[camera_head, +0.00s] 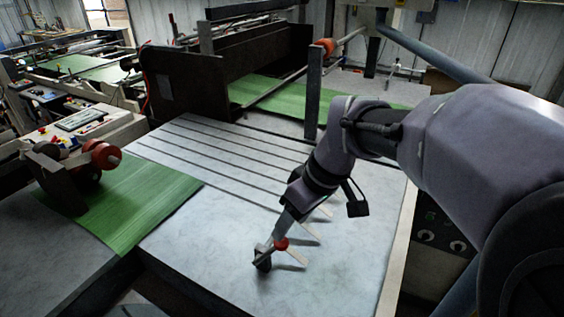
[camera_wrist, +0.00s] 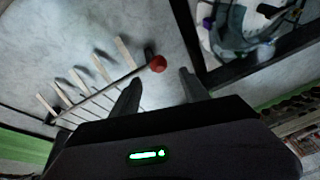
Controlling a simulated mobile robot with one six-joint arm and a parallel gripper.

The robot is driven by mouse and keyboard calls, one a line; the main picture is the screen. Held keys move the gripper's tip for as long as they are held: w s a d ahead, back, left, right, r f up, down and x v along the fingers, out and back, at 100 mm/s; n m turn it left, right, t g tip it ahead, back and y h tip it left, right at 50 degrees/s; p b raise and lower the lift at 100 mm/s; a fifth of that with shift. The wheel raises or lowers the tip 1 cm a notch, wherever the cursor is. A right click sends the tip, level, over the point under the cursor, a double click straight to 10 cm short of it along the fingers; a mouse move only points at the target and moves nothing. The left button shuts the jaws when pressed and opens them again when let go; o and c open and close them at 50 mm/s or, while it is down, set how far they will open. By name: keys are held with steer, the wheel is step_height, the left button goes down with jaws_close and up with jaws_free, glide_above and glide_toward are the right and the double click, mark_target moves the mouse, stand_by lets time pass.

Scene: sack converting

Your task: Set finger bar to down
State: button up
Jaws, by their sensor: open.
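The finger bar (camera_wrist: 105,92) is a thin dark rod with several pale flat fingers along it and a red knob (camera_wrist: 157,63) at its near end. In the head view the red knob (camera_head: 281,244) shows beside my gripper (camera_head: 266,254), and pale fingers (camera_head: 297,258) stick out to the right of my arm. Dark shadows lie apart from the fingers, so they seem raised off the table. In the wrist view my gripper (camera_wrist: 160,78) is open, with the knob just beyond and between its fingertips. I cannot tell whether they touch it. My arm hides most of the bar in the head view.
The grey slotted table (camera_head: 200,250) is clear around the knob. A dark upright post (camera_head: 314,95) stands behind my arm. Green sheet (camera_head: 135,200) lies at the left, near a red roller (camera_head: 105,155). A control panel (camera_head: 440,238) is below the table's right edge.

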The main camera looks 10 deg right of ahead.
steer(key=p+v, duration=0.1)
steer(key=v, duration=0.5)
steer(key=shift+r, duration=0.1)
steer(key=s+a+f+m+t+h+b, duration=0.1)
steer(key=s+f+m+t+b, duration=0.2)
steer(key=s+f+m+b, duration=0.8)
steer(key=shift+s+a+f+m+t+b, duration=0.3)
steer(key=shift+s+f+b, duration=0.5)
steer(key=shift+s+f, duration=1.15)
steer(key=shift+w+d+f, duration=0.1)
steer(key=shift+w+f, duration=0.2)
steer(key=shift+c, duration=0.4)
